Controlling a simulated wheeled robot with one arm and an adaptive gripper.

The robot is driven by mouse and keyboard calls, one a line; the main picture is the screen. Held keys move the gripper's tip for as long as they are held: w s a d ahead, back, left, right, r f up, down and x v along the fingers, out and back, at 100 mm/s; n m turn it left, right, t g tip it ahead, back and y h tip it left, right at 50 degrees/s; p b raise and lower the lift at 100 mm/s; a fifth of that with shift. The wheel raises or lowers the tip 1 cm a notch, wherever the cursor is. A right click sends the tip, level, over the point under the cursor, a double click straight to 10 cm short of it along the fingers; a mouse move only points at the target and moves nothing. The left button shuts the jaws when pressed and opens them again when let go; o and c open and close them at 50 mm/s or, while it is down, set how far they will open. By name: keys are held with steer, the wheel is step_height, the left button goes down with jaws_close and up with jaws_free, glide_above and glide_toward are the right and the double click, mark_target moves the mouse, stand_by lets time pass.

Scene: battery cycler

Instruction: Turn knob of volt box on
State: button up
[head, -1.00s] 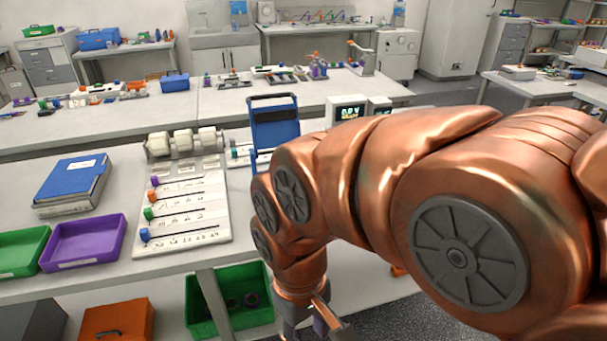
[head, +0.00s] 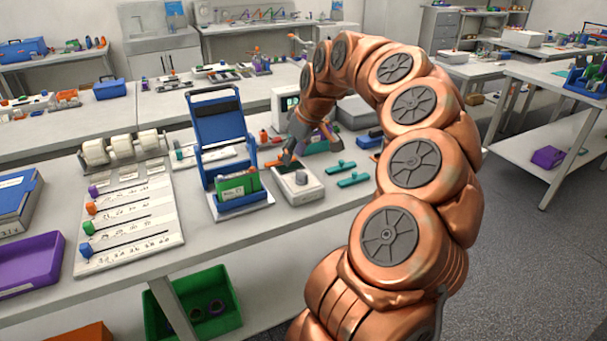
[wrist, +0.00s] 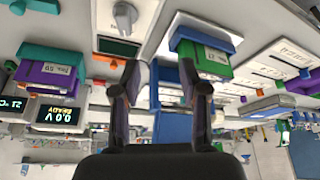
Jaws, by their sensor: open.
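A small white box (head: 308,192) with a grey knob (head: 302,178) and a dark display stands near the front edge of the bench; I take it for the volt box. In the wrist view, which is upside down, the grey knob (wrist: 124,17) is at the top, beside the dark display (wrist: 118,46). I cannot tell the knob's setting. My gripper (head: 290,156) is above and behind this box in the head view. In the wrist view my gripper (wrist: 160,75) is open, with nothing between its fingers, and apart from the knob.
A blue stand (head: 221,135) with a green pack is left of the box. Teal handled pieces (head: 341,168) lie to its right. A slider board (head: 130,224) lies further left.

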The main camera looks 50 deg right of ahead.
glide_toward(302, 173)
steer(key=f, duration=0.1)
steer(key=shift+m, duration=0.3)
steer(key=shift+p+x, duration=0.85)
steer(key=shift+x, duration=3.2)
steer(key=shift+w+r, duration=0.1)
steer(key=shift+c, duration=0.4)
jaws_close()
